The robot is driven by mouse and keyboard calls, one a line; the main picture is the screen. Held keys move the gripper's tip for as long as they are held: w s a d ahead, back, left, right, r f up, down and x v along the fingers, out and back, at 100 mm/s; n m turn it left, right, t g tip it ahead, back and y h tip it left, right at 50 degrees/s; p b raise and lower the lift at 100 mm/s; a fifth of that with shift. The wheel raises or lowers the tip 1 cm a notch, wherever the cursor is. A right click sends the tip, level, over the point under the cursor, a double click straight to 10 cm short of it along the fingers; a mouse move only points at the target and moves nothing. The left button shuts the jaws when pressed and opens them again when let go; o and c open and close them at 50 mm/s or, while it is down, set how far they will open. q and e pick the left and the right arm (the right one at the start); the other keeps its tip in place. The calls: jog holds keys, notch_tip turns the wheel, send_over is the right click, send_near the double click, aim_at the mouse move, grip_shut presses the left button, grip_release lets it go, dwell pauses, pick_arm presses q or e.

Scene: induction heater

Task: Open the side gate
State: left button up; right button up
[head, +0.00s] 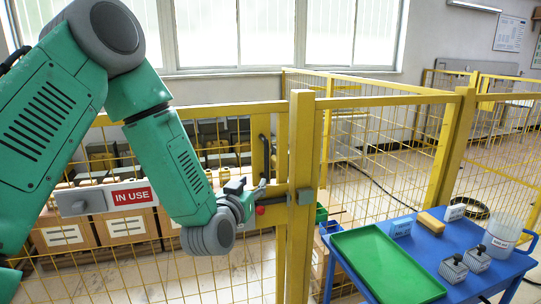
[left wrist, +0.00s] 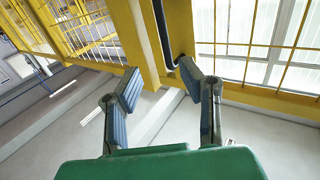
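The side gate is a yellow mesh panel (head: 240,262) framed by yellow posts, standing beside the yellow fence post (head: 301,130). A dark vertical handle (head: 266,150) is on its frame, with a grey latch block (head: 305,196) and a red knob (head: 260,210) lower down. The gate looks closed. My left gripper (head: 254,187) is at the handle's lower end, close to the latch. In the left wrist view its fingers (left wrist: 158,82) are spread apart with nothing between the pads. The handle (left wrist: 163,35) shows beyond them, its bent end near the right fingertip; contact is unclear. My right gripper is not visible.
Boxes (head: 65,235) stand behind the mesh. A blue table (head: 432,245) with a green tray (head: 385,262) stands right of the post. More yellow fencing (head: 385,150) extends behind.

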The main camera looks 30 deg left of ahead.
aim_at(266, 161)
pick_arm(q)
jog(key=x, duration=0.4)
jog(key=p+x, duration=0.1)
jog(key=x, duration=0.3)
jog(key=r+x, duration=0.1)
jog(key=x, duration=0.3)
jog(key=shift+w+a, duration=0.3)
jog(key=shift+a, duration=0.15)
jog(key=shift+w+a, duration=0.3)
jog(key=shift+w, duration=0.35)
jog(key=shift+d, duration=0.1)
grip_shut()
